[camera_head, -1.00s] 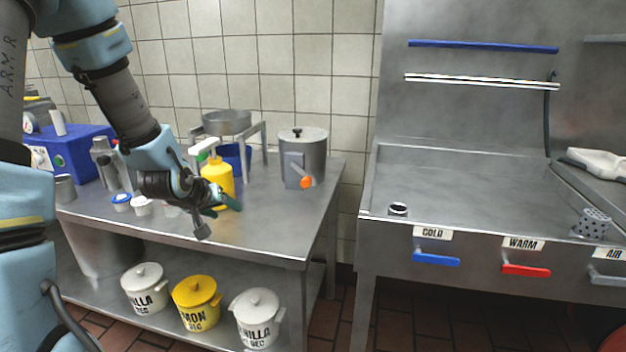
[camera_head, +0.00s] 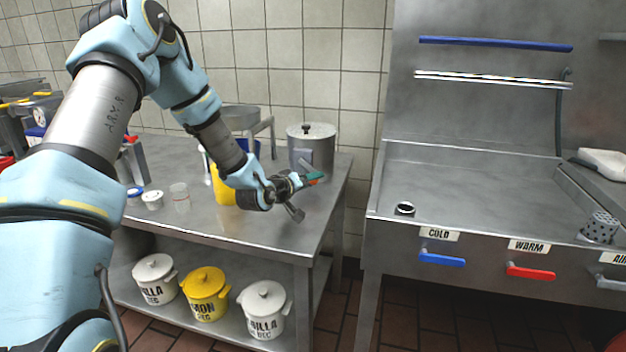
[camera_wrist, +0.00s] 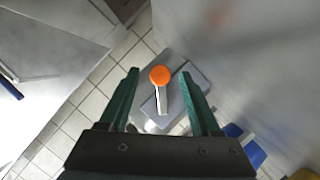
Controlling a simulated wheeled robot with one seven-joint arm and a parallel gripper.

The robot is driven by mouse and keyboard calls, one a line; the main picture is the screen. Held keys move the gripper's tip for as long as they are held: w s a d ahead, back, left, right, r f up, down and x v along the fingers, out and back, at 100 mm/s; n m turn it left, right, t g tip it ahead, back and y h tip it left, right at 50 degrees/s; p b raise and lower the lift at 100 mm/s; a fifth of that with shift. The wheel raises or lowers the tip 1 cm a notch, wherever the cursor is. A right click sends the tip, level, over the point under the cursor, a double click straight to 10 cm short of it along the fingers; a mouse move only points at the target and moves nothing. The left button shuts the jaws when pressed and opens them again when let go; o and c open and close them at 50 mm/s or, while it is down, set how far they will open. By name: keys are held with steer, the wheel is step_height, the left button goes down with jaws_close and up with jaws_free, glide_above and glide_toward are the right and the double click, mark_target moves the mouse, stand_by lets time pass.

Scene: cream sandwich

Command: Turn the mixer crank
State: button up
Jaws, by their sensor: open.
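The mixer (camera_head: 322,148) is a grey metal pot with a lid, standing at the right end of the steel table. Its crank shows in the wrist view as an orange knob (camera_wrist: 160,74) on a short pale arm (camera_wrist: 162,101), in front of a grey plate on the pot's side. My gripper (camera_head: 306,180) is in front of the mixer and hides most of the crank in the head view. In the wrist view my gripper (camera_wrist: 164,90) is open, its two green fingers on either side of the knob and crank arm, with gaps on both sides.
A yellow bottle (camera_head: 222,188) and small cups (camera_head: 152,200) stand on the table (camera_head: 205,225) left of my gripper. Lidded tubs (camera_head: 205,293) sit on the shelf below. A steel sink (camera_head: 480,190) with coloured handles stands to the right.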

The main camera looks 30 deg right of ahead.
steer(key=shift+x, duration=1.2)
jaws_close()
stand_by(0.6)
